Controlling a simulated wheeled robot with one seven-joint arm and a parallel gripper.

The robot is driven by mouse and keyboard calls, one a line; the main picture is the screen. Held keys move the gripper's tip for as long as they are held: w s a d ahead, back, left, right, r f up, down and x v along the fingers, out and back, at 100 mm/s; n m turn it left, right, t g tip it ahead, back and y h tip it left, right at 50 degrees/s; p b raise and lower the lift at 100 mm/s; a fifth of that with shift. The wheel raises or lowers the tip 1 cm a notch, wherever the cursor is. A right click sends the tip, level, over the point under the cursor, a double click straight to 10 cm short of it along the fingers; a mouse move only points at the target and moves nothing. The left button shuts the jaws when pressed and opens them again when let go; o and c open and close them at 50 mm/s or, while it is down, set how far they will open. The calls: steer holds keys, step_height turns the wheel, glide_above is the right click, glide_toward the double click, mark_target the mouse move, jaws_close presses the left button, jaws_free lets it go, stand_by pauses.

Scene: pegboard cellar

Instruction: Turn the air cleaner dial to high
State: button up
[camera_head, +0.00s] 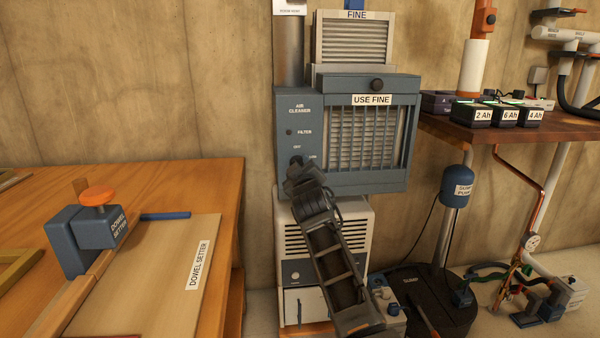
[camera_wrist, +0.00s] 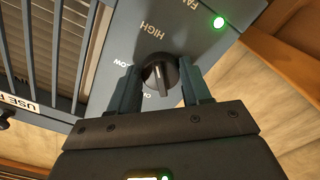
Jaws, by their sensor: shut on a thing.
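The air cleaner (camera_head: 283,112) is a blue-grey box with a slatted front in the middle of the head view. Its dial (camera_wrist: 160,68) is a dark round knob with a raised ridge, among the labels HIGH, LOW and OFF in the wrist view. The ridge lies roughly upright in that picture; which label it marks I cannot tell for sure. My gripper (camera_wrist: 160,80) is shut on the dial, one finger on each side. In the head view my gripper (camera_head: 297,170) covers most of the dial. A green light (camera_wrist: 218,22) glows by the FAN label.
A workbench (camera_head: 222,175) with a blue dowel setter (camera_head: 70,240) stands at left. A white louvered unit (camera_head: 362,217) is below the air cleaner. A shelf (camera_head: 480,133) with batteries and a black sump (camera_head: 440,310) are at right.

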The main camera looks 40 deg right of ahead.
steer(key=shift+f, duration=0.15)
steer(key=o, duration=1)
steer(key=shift+o, duration=0.2)
steer(key=p+v, duration=0.1)
steer(key=v, duration=0.6)
steer(key=shift+s+a, duration=0.25)
steer(key=shift+s, duration=0.1)
